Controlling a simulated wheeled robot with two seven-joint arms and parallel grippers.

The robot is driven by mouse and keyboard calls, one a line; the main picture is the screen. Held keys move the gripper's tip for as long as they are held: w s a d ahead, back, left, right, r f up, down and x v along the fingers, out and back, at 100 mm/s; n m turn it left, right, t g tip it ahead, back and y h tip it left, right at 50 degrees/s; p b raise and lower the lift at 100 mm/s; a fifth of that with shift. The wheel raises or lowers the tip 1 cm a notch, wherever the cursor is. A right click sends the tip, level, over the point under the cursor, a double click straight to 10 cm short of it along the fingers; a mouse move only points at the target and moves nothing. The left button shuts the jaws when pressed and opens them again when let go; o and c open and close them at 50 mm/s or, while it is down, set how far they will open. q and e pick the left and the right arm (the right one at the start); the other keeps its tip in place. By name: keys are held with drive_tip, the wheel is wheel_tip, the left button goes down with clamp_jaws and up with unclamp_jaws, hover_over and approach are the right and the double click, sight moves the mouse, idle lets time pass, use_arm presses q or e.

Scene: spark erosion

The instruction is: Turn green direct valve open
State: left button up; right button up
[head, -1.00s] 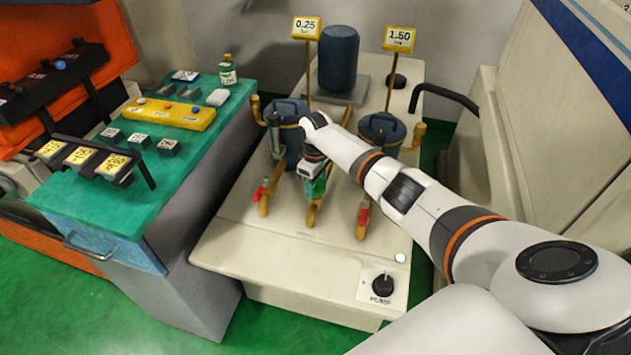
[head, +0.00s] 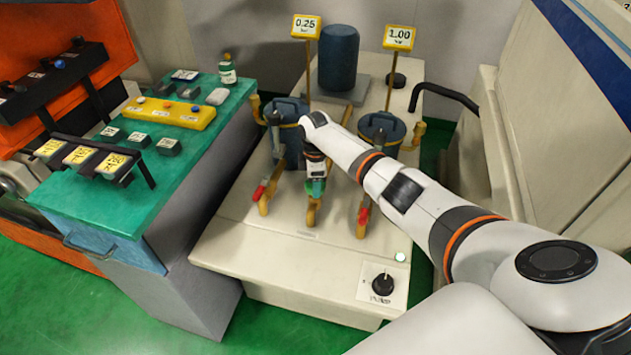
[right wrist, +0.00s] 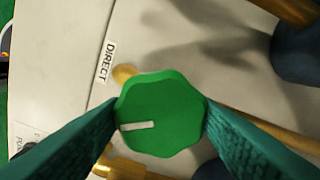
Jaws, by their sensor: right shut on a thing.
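The green direct valve is a scalloped green knob (right wrist: 162,112) with a white pointer mark, seen close in the right wrist view beside a label reading DIRECT (right wrist: 107,61). The pointer lies nearly level in that view. My right gripper (right wrist: 160,110) has a finger against each side of the knob and is shut on it. In the head view my right gripper (head: 316,187) is at the middle brass pipe (head: 311,212), between two pipes with red handles. The gripper hides most of the knob there. My left gripper is not in view.
Red-handled valves (head: 259,194) (head: 363,215) stand close on either side. Behind are blue filter housings (head: 290,112) (head: 381,127) and yellow gauge signs reading 0.25 (head: 306,27) and 1.00 (head: 398,38).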

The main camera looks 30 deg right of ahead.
idle(0.4)
drive_tip(key=o, duration=1)
drive_tip(key=shift+r, duration=0.15)
wheel_tip(320, 180, up, 12)
drive_tip(key=b, duration=0.1)
